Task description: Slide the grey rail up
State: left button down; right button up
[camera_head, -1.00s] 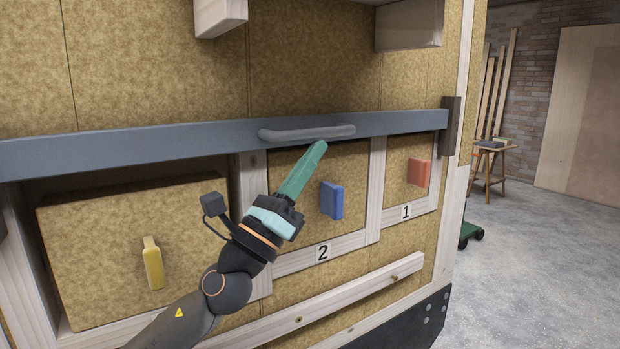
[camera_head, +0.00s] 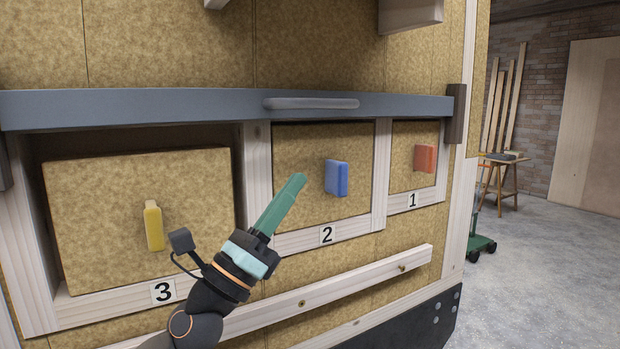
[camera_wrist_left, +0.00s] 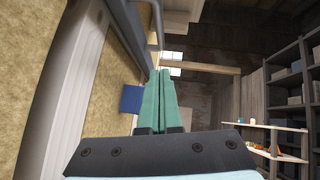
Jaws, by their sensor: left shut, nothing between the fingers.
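The grey rail (camera_head: 150,109) runs across the wall just above the three hatch openings. A rounded grey handle (camera_head: 310,103) is fixed on its face. My left gripper (camera_head: 298,180) has its green fingers closed together and empty. In the head view it shows below the handle, apart from it, in front of hatch 2, with the tips left of the blue knob (camera_head: 336,178). In the wrist view the shut fingers (camera_wrist_left: 160,75) point away, with the blue knob (camera_wrist_left: 131,98) beside them. My right gripper is not in view.
Dark brown brackets (camera_head: 456,113) stand at the rail's ends. Hatch 3 has a yellow knob (camera_head: 153,226), and hatch 1 has a red knob (camera_head: 425,158). A wooden ledge (camera_head: 350,285) runs below. Wooden blocks (camera_head: 410,14) stick out above. Open floor lies at right.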

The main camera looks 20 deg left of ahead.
pick_arm(q)
jog(key=b+v, duration=0.1)
jog(key=v, duration=0.2)
jog(key=shift+s+d, duration=0.1)
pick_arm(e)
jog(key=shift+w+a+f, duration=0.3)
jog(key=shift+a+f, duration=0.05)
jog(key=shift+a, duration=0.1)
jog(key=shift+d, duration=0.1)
